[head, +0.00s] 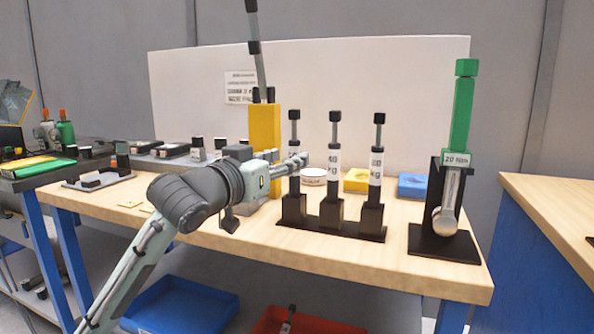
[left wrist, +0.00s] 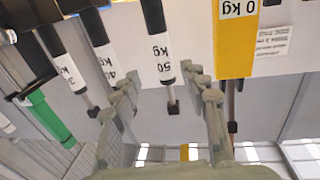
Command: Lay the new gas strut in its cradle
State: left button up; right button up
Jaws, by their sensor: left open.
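Three upright gas struts stand in a black rack (head: 330,228) on the bench: a left one (head: 294,130), a middle one (head: 334,160) and a right one (head: 376,165). My left gripper (head: 302,161) is at the left strut and covers part of it. In the left wrist view the open fingers (left wrist: 168,85) point towards the strut labelled 50 kg (left wrist: 164,62), which lies between them in the picture; contact is not clear. The strut labelled 40 kg (left wrist: 106,62) is beside it. A grey tray with black-topped blocks (head: 98,181) lies at the left; I cannot tell whether it is the cradle.
A yellow post (head: 264,128) with a tall dark strut (head: 254,48) stands behind my gripper. A green-handled torque tool (head: 461,110) stands on a black holder at the right. Blue (head: 180,305) and red (head: 300,322) bins are below.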

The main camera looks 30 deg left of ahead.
aim_at(291, 156)
pick_arm(q)
jog(key=w, duration=0.2)
jog(key=w+a, duration=0.1)
jog(key=shift+w+f, duration=0.15)
jog(key=shift+w, duration=0.8)
jog(key=shift+f, duration=0.1)
jog(key=c, duration=0.9)
grip_shut()
pick_arm(e)
jog(key=shift+w+a+f, duration=0.1)
jog(key=shift+a+f, duration=0.05)
jog(key=shift+f, duration=0.55)
